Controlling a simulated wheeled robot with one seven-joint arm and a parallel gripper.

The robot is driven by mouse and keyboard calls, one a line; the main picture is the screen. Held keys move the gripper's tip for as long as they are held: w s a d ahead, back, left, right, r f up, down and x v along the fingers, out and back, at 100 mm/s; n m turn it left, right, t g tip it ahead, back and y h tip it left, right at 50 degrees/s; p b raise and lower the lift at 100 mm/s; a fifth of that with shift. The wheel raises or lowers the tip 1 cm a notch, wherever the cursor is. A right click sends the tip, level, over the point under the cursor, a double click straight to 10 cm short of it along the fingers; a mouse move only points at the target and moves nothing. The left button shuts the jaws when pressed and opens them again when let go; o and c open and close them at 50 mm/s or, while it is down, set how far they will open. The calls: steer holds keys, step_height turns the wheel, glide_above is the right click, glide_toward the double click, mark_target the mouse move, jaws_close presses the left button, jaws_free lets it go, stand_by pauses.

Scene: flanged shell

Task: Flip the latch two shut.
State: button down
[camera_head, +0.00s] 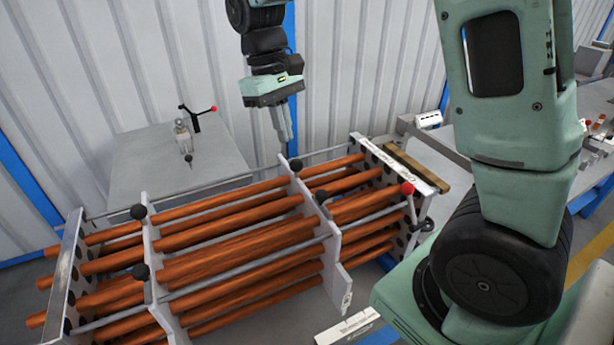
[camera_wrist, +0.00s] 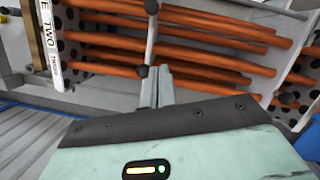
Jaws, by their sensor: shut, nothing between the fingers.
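My gripper (camera_head: 286,138) is shut and empty, pointing down over the back edge of the copper tube bundle (camera_head: 240,235). In the wrist view its closed fingers (camera_wrist: 157,78) are beside a black ball knob (camera_wrist: 143,71); contact cannot be told. In the head view this appears to be the knob (camera_head: 296,165) on the middle plate. A second black knob (camera_head: 322,197) is nearer the front. A red-tipped lever (camera_head: 408,188) stands at the right end plate. A label reading "TWO" (camera_wrist: 59,45) is on that plate. Which part is latch two is unclear.
The left plate carries two black knobs (camera_head: 138,211). A grey table (camera_head: 140,165) with a red-tipped clamp (camera_head: 198,117) stands behind left. A corrugated wall (camera_head: 170,60) is close behind my gripper. A wooden bar (camera_head: 415,167) lies by the right end plate.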

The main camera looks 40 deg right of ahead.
mark_target(322, 202)
steer(key=p+x, duration=0.2)
steer(key=x, duration=0.7)
steer(key=shift+s+f, duration=0.15)
steer(key=shift+s, duration=0.05)
steer(key=shift+s+d+p, duration=0.2)
steer(key=shift+s+p, duration=0.25)
steer(key=shift+s, duration=0.45)
steer(key=shift+s+d+p, duration=0.15)
steer(key=shift+s+p, duration=0.3)
steer(key=shift+s, duration=0.45)
